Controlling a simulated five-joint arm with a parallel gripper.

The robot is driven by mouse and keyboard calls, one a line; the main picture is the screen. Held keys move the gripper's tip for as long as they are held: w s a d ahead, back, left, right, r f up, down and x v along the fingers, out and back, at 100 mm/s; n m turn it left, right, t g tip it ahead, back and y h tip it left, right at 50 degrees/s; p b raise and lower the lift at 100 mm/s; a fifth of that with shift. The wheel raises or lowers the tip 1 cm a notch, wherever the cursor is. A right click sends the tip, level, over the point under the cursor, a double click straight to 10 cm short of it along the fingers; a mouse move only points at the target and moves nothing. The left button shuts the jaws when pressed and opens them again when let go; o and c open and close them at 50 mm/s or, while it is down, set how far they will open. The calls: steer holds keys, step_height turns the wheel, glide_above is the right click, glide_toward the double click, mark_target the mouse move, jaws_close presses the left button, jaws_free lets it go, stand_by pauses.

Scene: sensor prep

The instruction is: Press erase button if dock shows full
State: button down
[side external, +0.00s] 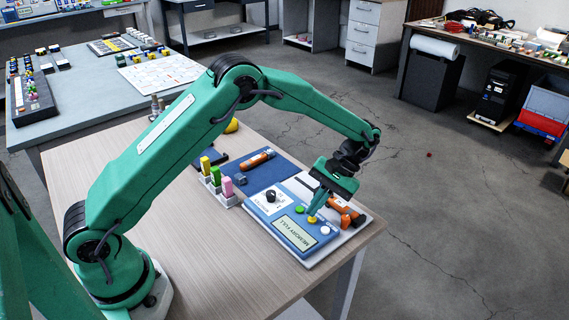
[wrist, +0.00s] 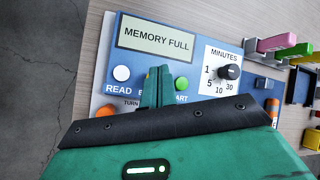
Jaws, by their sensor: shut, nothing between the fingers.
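The blue dock (side external: 283,226) lies near the table's corner. Its display (wrist: 156,40) reads "MEMORY FULL". Its white READ button (wrist: 121,73) is at left and its green START button (wrist: 181,84) at right. In the side external view a yellow button (side external: 312,220) shows between the white and green ones. My gripper (wrist: 158,72) is shut and empty, its tips pointing down at the yellow button. I cannot tell whether they touch it.
A black minutes knob (wrist: 229,72) is on the dock. Another orange tool (side external: 258,159) lies on a blue mat. A white holder with yellow, green and pink blocks (side external: 227,188) stands left of the dock.

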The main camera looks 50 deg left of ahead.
mark_target(314, 217)
steer(key=shift+a+f, duration=0.15)
steer(key=shift+f, duration=0.7)
stand_by(1.5)
steer(key=shift+r, duration=0.85)
stand_by(0.4)
steer(key=shift+r, duration=2.5)
